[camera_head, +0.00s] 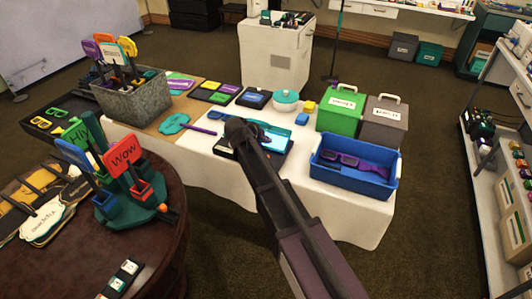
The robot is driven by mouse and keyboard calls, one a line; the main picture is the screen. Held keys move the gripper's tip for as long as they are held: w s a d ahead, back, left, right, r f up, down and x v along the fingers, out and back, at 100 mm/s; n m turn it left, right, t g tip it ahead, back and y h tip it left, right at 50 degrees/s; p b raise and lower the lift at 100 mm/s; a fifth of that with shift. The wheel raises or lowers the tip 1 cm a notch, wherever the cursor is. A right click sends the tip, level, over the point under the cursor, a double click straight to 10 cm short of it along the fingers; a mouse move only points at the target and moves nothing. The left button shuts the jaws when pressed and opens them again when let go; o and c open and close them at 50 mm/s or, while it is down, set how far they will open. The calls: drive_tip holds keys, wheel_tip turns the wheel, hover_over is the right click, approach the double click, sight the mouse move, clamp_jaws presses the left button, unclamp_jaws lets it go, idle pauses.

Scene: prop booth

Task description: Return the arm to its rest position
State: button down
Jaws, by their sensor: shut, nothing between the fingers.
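My arm reaches up from the bottom edge, over the front of the white-draped table (205,175). Its dark far end, with my gripper (240,128), is over the middle of the table, in front of a dark case with a light blue panel (271,138). The gripper appears shut and empty; its fingers are hard to make out against the dark case. The arm hides part of that case and of the table's front cloth. I cannot tell how high the gripper is above the table.
On the table, a blue bin (352,178) holds purple glasses, beside green (341,109) and grey (383,118) boxes. A grey metal bin (137,100) holds signs at left. A round dark table (150,235) with signs stands front left. Shelves (492,215) stand at right; carpet is clear between.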

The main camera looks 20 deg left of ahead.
idle(0.6)
drive_tip(key=d+m+g+p, duration=0.1)
drive_tip(key=d+g+p, duration=0.2)
drive_tip(key=d, duration=1.2)
drive_tip(key=s+d+r+m+g+y+p, duration=0.1)
drive_tip(key=s+d+p, duration=0.1)
drive_tip(key=s+d, duration=0.3)
drive_tip(key=s+d+r+m+g+y+p, duration=0.1)
drive_tip(key=s+d, duration=0.5)
drive_tip(key=d, duration=0.7)
drive_tip(key=s+d+r+m+g+y+p, duration=0.1)
drive_tip(key=s+d, duration=0.4)
drive_tip(key=d, duration=0.5)
drive_tip(key=r+g+p, duration=0.1)
drive_tip(key=g+p, duration=0.1)
drive_tip(key=shift+s+y+p, duration=0.2)
drive_tip(key=shift+y+p, duration=0.1)
